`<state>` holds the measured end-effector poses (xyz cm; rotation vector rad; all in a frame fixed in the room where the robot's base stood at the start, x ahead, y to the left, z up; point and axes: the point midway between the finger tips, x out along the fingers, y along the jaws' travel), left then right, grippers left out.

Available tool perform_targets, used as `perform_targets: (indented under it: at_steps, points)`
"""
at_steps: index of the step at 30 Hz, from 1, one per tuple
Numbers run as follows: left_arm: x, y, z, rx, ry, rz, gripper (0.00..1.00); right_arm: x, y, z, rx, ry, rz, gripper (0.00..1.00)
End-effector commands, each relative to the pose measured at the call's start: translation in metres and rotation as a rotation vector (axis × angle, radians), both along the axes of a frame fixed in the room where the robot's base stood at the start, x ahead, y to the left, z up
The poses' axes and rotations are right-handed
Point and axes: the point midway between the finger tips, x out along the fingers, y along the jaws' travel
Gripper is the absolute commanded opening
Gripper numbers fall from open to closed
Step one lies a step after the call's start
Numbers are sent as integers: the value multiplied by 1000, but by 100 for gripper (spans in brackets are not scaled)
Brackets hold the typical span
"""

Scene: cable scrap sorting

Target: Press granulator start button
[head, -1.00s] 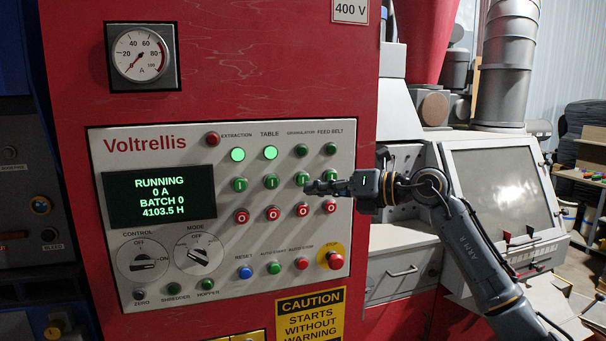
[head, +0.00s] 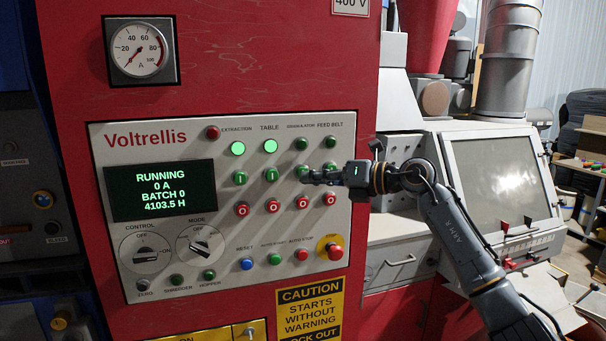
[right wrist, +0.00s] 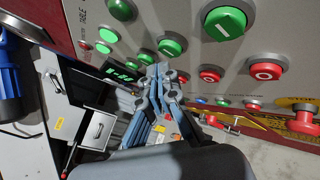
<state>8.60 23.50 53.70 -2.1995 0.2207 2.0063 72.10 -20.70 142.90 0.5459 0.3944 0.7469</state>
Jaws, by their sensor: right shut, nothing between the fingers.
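The granulator start button (head: 302,170) is the green button in the third column of the Voltrellis panel. Its lamp (head: 302,144) above is dark green. My right gripper (head: 304,178) comes in from the right with its fingers shut and empty. In the head view its tips overlap the lower part of this button. Whether they touch it cannot be told. In the right wrist view the shut fingers (right wrist: 159,70) point at the panel near a row of green buttons. My left gripper is not in view.
The extraction lamp (head: 238,149) and table lamp (head: 270,146) glow bright green. Red stop buttons, including the third-column one (head: 302,202), sit just below the fingers. A red emergency stop (head: 334,251) is at lower right. The display (head: 160,190) reads RUNNING, 0 A.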

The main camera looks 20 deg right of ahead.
Motion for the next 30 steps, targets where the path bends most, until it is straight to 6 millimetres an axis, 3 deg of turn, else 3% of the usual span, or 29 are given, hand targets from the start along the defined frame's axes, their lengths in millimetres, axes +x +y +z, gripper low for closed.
perform_targets:
  at_steps: [30]
  points:
    - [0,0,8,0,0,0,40,8,0,1,1,2,0,0]
